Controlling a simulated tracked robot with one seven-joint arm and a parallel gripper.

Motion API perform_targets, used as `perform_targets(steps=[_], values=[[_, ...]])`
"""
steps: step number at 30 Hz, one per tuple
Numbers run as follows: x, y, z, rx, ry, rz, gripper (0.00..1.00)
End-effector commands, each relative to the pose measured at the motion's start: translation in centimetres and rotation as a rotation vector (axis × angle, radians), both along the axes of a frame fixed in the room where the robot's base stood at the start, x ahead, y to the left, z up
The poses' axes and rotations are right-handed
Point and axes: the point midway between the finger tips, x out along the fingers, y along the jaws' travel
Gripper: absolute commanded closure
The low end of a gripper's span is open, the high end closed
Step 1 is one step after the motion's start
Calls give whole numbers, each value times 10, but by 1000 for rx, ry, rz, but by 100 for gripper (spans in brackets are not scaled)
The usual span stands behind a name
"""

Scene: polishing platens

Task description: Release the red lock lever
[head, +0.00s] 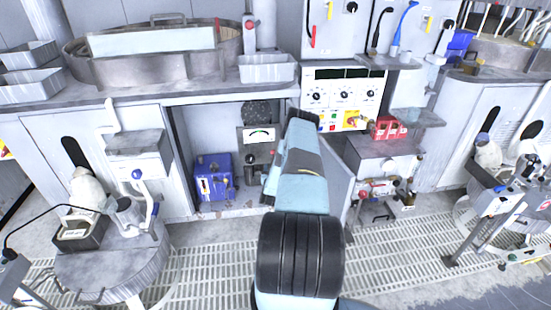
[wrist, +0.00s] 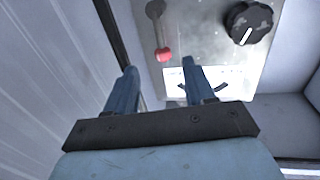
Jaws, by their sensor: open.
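The red lock lever (wrist: 163,53) shows in the wrist view as a pale stem with a red tip, pointing down the picture on a grey panel (wrist: 205,55). My gripper (wrist: 160,66) is open and empty, its two blue fingers spread apart. The red tip lies in the gap between the fingertips, a little beyond them; I cannot tell whether anything touches. In the head view my arm reaches toward the open cabinet and hides my gripper. The gauge box (head: 257,134) in that cabinet is partly behind my arm, and the lever is not clear there.
A black knob (wrist: 249,22) sits right of the lever, and a white gauge face (wrist: 210,82) lies behind the fingers. A ribbed wall (wrist: 45,70) runs close on the left. In the head view a blue box (head: 214,178) stands on the cabinet floor.

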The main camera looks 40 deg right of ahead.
Motion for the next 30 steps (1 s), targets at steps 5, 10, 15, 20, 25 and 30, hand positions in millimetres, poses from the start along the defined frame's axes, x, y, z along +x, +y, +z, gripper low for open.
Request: perform_targets(steps=[5,10,15,20,25,30], values=[[24,-22,0,-1,-1,-1,46],[44,-41,0,-1,-1,-1,46],[58,-54,0,0,0,0,46],[64,-60,0,0,0,0,46],[65,-61,0,1,1,1,46],[65,-61,0,1,1,1,49]])
